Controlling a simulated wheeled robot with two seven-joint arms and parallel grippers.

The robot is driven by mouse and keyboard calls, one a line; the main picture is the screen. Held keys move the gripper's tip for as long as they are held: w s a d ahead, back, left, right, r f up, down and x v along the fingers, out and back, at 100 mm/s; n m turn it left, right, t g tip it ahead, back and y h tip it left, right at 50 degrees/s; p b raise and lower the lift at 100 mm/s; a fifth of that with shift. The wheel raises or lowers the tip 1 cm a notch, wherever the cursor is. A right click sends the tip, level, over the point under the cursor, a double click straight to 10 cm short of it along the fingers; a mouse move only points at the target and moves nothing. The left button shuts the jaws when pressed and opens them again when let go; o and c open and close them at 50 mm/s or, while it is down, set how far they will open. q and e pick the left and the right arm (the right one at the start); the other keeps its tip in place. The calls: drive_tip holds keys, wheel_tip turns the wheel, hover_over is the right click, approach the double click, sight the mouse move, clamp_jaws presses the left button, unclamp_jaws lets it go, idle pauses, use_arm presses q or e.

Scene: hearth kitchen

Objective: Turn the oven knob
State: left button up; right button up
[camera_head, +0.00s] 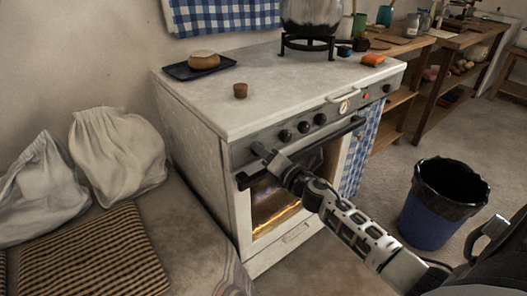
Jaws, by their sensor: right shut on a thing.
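The white stove (190,150) stands in the middle of the view, with a dark control panel along its front. Three black knobs show in a row, one of them here (303,127), with another farther right (386,88). My right gripper (262,152) is at the left end of the panel, shut on the oven knob there, which its fingers mostly hide. The knob's angle cannot be read. The oven door (272,205) below is closed, and its window glows orange. My left gripper is not in view.
The oven handle (340,132) runs just below the panel, close to my right gripper. A blue bin (430,220) stands on the floor at right.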

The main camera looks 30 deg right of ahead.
drive_tip(key=m, duration=0.2)
drive_tip(key=shift+m+p, duration=0.4)
drive_tip(key=m+p, duration=0.1)
drive_tip(key=m, duration=0.1)
drive_tip(key=shift+m, duration=0.4)
drive_tip(key=m+p, duration=0.1)
drive_tip(key=m, duration=0.1)
drive_tip(key=shift+m, duration=0.4)
drive_tip(key=m+p, duration=0.1)
drive_tip(key=m, duration=0.1)
drive_tip(key=shift+r+m, duration=0.1)
drive_tip(key=shift+m, duration=0.2)
drive_tip(key=m+p, duration=0.1)
drive_tip(key=m, duration=0.1)
drive_tip(key=shift+m, duration=0.3)
drive_tip(key=shift+m+p, duration=0.5)
drive_tip(key=shift+m, duration=0.7)
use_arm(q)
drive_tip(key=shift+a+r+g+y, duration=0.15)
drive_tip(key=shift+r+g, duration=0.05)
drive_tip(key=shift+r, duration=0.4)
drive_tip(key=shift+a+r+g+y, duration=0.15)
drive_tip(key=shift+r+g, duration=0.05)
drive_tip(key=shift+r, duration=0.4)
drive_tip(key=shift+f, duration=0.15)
use_arm(e)
drive_tip(key=shift+m, duration=0.3)
